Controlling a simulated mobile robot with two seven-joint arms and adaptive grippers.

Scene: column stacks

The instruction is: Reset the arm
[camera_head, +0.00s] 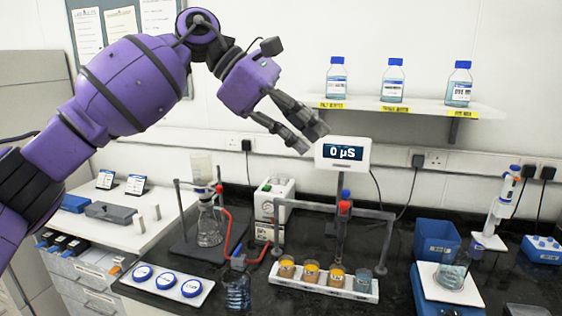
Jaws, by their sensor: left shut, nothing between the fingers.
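My left arm comes in from the left, purple with dark bands, and reaches across the upper left of the head view. Its left gripper (308,136) hangs in the air over the bench, pointing down and to the right, with its dark fingers together. Nothing shows between the fingers. The fingertips are just left of the white display (343,153) reading "0 µS" in this view; I cannot tell whether they touch it. My right gripper is not in view.
A white rack (322,287) holds several small jars below the display. A glass flask (210,226) on a stand is to its left. Several blue-capped bottles stand on the wall shelf (420,104). A blue bin (436,240) and a pipette stand (489,241) are at right.

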